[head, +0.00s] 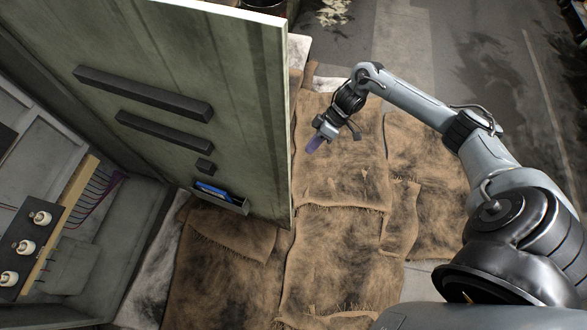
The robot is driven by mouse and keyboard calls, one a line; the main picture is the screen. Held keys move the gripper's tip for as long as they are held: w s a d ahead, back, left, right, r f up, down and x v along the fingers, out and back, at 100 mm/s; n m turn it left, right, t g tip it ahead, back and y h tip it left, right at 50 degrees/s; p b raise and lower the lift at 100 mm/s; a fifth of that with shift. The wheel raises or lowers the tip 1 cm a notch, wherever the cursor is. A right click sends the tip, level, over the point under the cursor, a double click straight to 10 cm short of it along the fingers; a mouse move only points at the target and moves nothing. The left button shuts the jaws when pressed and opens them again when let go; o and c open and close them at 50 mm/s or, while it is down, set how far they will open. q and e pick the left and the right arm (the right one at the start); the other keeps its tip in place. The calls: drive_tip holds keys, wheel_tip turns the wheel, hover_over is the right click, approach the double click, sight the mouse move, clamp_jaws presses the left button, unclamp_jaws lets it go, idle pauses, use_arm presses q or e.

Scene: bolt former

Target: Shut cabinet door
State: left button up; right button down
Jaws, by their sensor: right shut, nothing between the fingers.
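The cabinet door (245,85) is a large grey-green panel, standing open at the upper left of the head view. Its inner face shows, with dark bars and a small pocket holding something blue. The cabinet (105,245) is at the left, its inside exposed with white round fittings and purple wires. My right gripper (315,145) is to the right of the door's free edge, apart from it in the picture, pointing down and left. Its purple fingertips are together and hold nothing. My left gripper is not in view.
Worn brown mats (335,235) cover the floor below the door and under my right arm. The grey floor (405,50) at the upper right is mostly clear. The door's outer face is hidden.

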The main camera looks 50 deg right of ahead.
drive_tip(key=a+f+b, duration=0.1)
drive_tip(key=a+f, duration=0.6)
drive_tip(key=a, duration=0.1)
drive_tip(key=shift+w+a+f, duration=0.35)
drive_tip(key=shift+w+f, duration=0.05)
drive_tip(key=shift+w, duration=0.05)
drive_tip(key=shift+s+a, duration=0.1)
idle(0.3)
